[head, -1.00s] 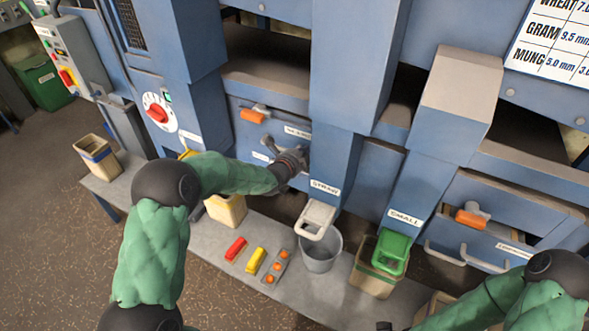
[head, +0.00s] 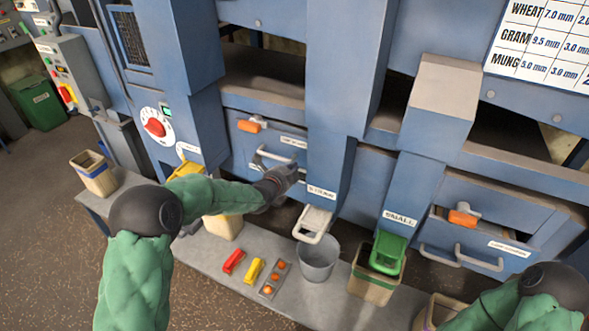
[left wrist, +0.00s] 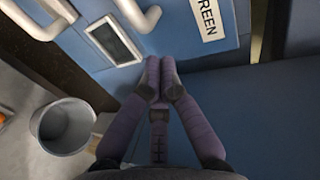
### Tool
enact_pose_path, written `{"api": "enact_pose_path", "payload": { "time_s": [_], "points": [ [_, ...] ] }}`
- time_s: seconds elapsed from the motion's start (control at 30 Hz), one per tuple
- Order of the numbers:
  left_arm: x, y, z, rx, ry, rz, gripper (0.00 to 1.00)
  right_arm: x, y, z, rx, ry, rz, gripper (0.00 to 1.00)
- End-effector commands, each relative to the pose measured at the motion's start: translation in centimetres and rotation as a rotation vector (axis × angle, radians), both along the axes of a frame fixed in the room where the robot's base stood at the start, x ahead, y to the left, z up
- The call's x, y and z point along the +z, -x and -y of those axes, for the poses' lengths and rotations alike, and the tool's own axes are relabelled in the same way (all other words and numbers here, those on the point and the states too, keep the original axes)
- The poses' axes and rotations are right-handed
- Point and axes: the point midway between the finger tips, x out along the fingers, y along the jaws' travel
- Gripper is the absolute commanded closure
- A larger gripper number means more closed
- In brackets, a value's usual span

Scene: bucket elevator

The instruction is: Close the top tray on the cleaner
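The top tray's blue front (head: 243,150) is in the left bay of the cleaner, with a bar handle (head: 262,157), an orange-gripped latch (head: 249,125) and a white label. I cannot tell how far it stands out. My left gripper (head: 290,172) is at the lower right of this front, beside the handle and not around it. In the left wrist view its fingers (left wrist: 160,78) are together and hold nothing visible. They point at a blue panel with a handle (left wrist: 140,18) and a label ending "REEN" (left wrist: 207,17). Contact is unclear. My right gripper is out of view.
A lower tray (head: 470,240) with its own handle is at the right. The straw chute (head: 335,150) stands close right of my left gripper.

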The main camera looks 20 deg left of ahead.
Motion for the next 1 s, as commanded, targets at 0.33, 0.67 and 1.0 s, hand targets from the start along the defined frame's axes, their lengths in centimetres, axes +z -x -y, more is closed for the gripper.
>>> {"api": "enact_pose_path", "payload": {
  "time_s": [0.33, 0.67, 1.0],
  "points": [
    [1.7, 4.8, -0.5, 0.002, -0.001, 0.000, 1.00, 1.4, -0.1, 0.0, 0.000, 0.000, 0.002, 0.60],
    [2.5, 8.0, -0.6, 0.000, 0.000, -0.001, 1.00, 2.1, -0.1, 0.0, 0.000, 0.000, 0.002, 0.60],
    [2.5, 8.3, -0.7, 0.000, 0.000, -0.001, 1.00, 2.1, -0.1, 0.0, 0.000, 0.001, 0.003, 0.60]
  ]
}}
